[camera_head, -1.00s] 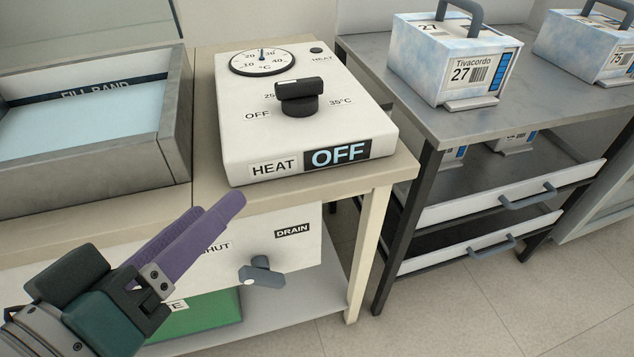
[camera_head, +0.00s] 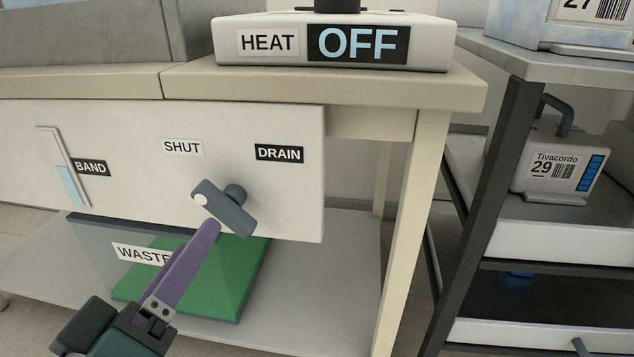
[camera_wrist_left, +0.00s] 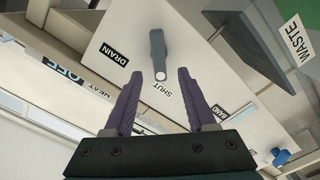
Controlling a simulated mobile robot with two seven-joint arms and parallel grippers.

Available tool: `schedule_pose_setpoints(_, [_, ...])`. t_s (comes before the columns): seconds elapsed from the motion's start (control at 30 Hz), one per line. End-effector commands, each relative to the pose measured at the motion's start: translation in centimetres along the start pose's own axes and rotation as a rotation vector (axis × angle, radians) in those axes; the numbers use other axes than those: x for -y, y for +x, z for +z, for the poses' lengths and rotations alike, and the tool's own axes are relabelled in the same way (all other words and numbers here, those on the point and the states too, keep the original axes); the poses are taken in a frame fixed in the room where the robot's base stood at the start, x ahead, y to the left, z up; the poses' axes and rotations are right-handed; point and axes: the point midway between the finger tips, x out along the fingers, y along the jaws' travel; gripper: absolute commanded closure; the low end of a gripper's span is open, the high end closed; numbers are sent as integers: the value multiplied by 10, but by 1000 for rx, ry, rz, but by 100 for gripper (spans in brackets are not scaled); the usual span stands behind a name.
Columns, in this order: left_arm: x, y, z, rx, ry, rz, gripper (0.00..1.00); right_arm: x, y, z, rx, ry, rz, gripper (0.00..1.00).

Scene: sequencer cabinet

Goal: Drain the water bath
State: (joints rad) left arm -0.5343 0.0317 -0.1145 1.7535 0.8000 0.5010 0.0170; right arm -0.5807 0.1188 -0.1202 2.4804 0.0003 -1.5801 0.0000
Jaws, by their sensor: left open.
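The drain valve handle (camera_head: 228,212) is a grey bar on the white front panel (camera_head: 130,120) under the bath. Its white-dotted end points up and left, roughly towards the SHUT label (camera_head: 182,147); the DRAIN label (camera_head: 279,153) is up and right. My left gripper (camera_head: 211,231) is just below the handle, its purple fingers overlapping in this view. In the left wrist view my gripper (camera_wrist_left: 160,75) is open, with the handle's dotted end (camera_wrist_left: 157,52) between or just beyond the fingertips; contact cannot be told. The water bath (camera_head: 100,35) shows only its grey wall.
A level gauge (camera_head: 68,180) marked BAND shows blue low in its tube. The HEAT panel (camera_head: 380,45) reads OFF. A table leg (camera_head: 408,230) and a rack (camera_head: 490,170) stand right.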

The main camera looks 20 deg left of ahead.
Motion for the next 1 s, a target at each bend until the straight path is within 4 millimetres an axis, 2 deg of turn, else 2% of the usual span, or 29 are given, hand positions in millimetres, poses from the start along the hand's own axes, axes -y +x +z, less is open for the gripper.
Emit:
schedule_pose_setpoints(0.1, [1, 25, 2, -4, -5, 2, 44, 1, 9, 3, 0, -1, -1, 48])
schedule_pose_setpoints(0.3, [1, 58, 2, -2, -2, 1, 44, 1, 16, 5, -1, -1, 0, 48])
schedule_pose_setpoints(0.5, [0, 71, 1, 0, -2, 0, 44, 1, 18, 5, -1, -1, 0, 48])
schedule_pose_setpoints(0.73, [0, 71, 1, 2, -1, 0, 44, 0, 18, 5, -1, -1, 1, 48])
schedule_pose_setpoints(1.0, [0, 71, 1, 2, 0, 0, 73, 0, 18, 5, 0, -2, 2, 48])
